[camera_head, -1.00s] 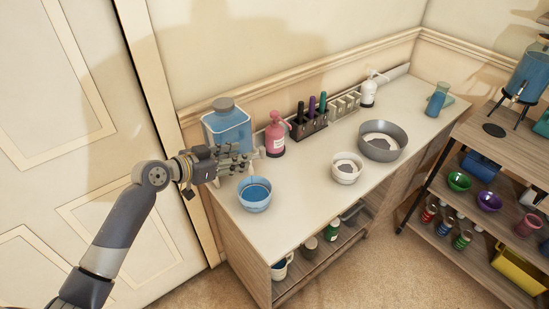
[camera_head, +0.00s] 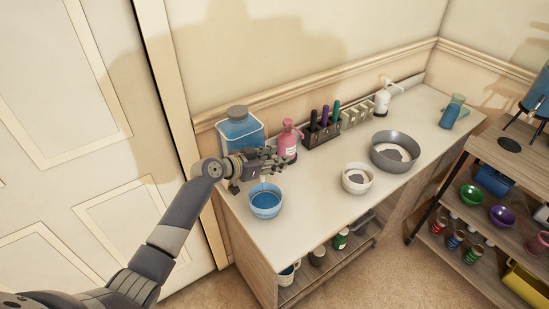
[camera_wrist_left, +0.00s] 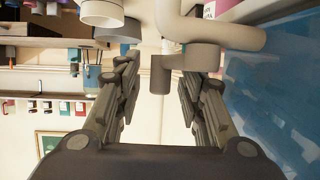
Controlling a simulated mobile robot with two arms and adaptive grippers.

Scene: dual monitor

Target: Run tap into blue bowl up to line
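The blue bowl (camera_head: 265,205) stands on the counter's left end, in front of the blue dispenser (camera_head: 240,132). Blue shows inside the bowl; I cannot make out the line or the liquid's level against it. My left gripper (camera_head: 278,160) is above and just behind the bowl, in front of the dispenser, and hides most of the tap in the head view. In the left wrist view, the left gripper (camera_wrist_left: 160,95) has its fingers spread apart, with part of the grey-brown tap (camera_wrist_left: 190,58) showing between and beyond them. I cannot tell whether they touch it. My right gripper is out of view.
A pink pump bottle (camera_head: 288,143) stands close behind the left gripper. A holder (camera_head: 322,138) with markers is behind the counter's middle. A white bowl (camera_head: 357,180) and a large grey bowl (camera_head: 394,152) stand to the right. The counter front (camera_head: 300,215) between the bowls is clear.

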